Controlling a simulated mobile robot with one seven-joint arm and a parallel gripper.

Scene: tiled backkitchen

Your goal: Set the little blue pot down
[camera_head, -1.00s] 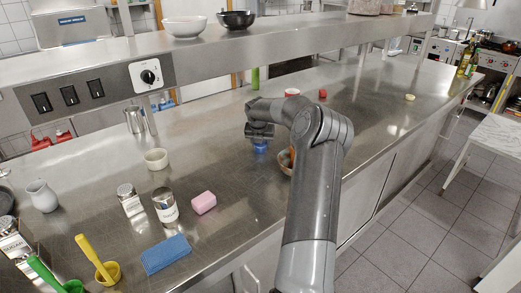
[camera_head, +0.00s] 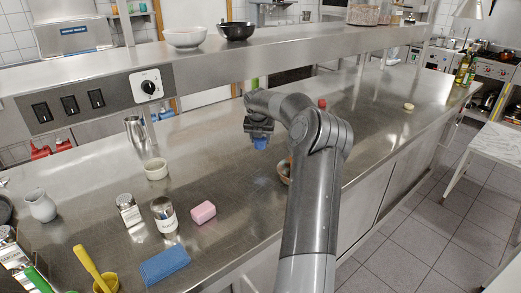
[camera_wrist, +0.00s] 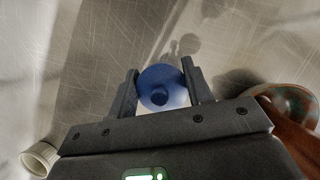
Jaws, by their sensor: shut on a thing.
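The little blue pot (camera_head: 260,143) hangs under my gripper (camera_head: 259,134) in the head view, held above the steel counter (camera_head: 225,165). In the wrist view the blue pot (camera_wrist: 162,88) sits between the two fingers of my gripper (camera_wrist: 160,90), which are shut on it. Its round top with a small knob-like centre faces the camera. The counter under it is blurred, and a bare gap shows between pot and counter in the head view.
A brown bowl (camera_head: 284,171) stands just right of and below the pot, partly hidden by my arm. A shelf (camera_head: 290,37) overhangs the counter's back. Counter between ramekin and bowl is clear.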

